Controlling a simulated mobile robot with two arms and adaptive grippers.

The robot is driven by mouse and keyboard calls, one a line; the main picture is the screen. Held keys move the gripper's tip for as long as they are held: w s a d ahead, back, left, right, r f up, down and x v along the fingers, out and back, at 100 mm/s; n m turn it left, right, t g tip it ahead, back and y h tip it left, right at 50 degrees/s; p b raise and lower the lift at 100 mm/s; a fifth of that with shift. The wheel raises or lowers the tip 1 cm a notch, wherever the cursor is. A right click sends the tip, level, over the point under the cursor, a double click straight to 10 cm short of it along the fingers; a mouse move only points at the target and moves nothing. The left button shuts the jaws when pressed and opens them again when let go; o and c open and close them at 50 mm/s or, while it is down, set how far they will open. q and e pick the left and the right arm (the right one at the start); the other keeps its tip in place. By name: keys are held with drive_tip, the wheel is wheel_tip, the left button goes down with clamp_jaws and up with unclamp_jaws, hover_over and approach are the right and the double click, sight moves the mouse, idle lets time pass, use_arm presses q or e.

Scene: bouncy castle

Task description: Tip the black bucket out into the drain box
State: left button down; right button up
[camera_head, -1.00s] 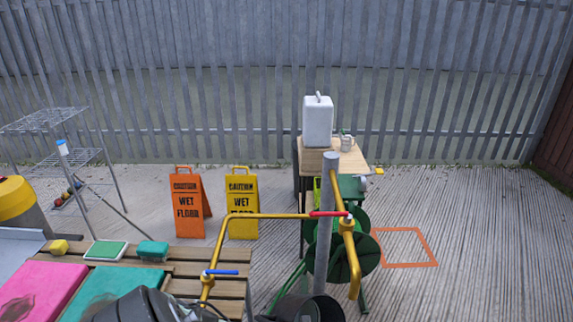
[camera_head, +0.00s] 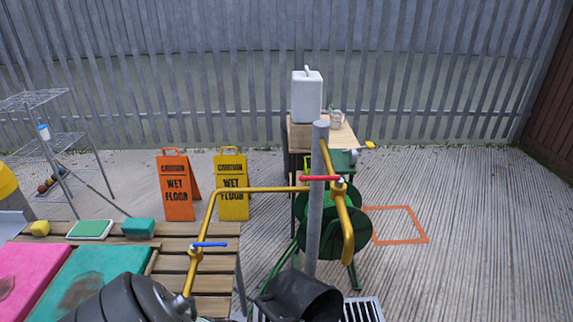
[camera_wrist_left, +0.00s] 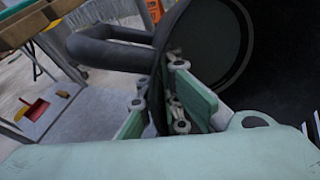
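The black bucket (camera_head: 303,297) is low in the middle of the head view, tilted, with its mouth turned right. In the left wrist view the bucket (camera_wrist_left: 275,70) fills the right side, with its bar handle (camera_wrist_left: 110,52) at upper left. My left gripper (camera_wrist_left: 163,95) has its green fingers closed in at the bucket's side below the handle; the exact contact is partly hidden. The slatted drain grate (camera_head: 362,309) shows at the bottom edge, just right of the bucket's mouth. I cannot see the bucket's contents. My right gripper is not in view.
A grey post (camera_head: 317,215) with yellow pipes (camera_head: 262,190) stands just behind the bucket. A green hose reel (camera_head: 352,235) is behind the post. A slatted bench (camera_head: 210,275) is at left. The concrete right of the grate is clear, with an orange floor outline (camera_head: 425,240).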

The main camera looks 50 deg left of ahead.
use_arm(q)
drive_tip(key=shift+d+f+y+b, duration=0.4)
drive_tip(key=shift+f+y+b, duration=0.1)
drive_tip(key=shift+b, duration=0.25)
drive_tip(key=shift+d+f+y+b, duration=0.7)
drive_tip(key=shift+d+y+b, duration=0.2)
drive_tip(key=shift+d+b, duration=0.1)
drive_tip(key=shift+d+t+y, duration=0.25)
drive_tip(key=shift+t+y, duration=0.05)
drive_tip(key=shift+s+d+r+y, duration=0.1)
drive_tip(key=shift+d+r+y, duration=0.05)
drive_tip(key=shift+d+y, duration=0.15)
drive_tip(key=shift+d+r+y+b, duration=0.1)
drive_tip(key=shift+d+y+b, duration=0.2)
drive_tip(key=shift+d, duration=0.05)
drive_tip(key=shift+m, duration=0.3)
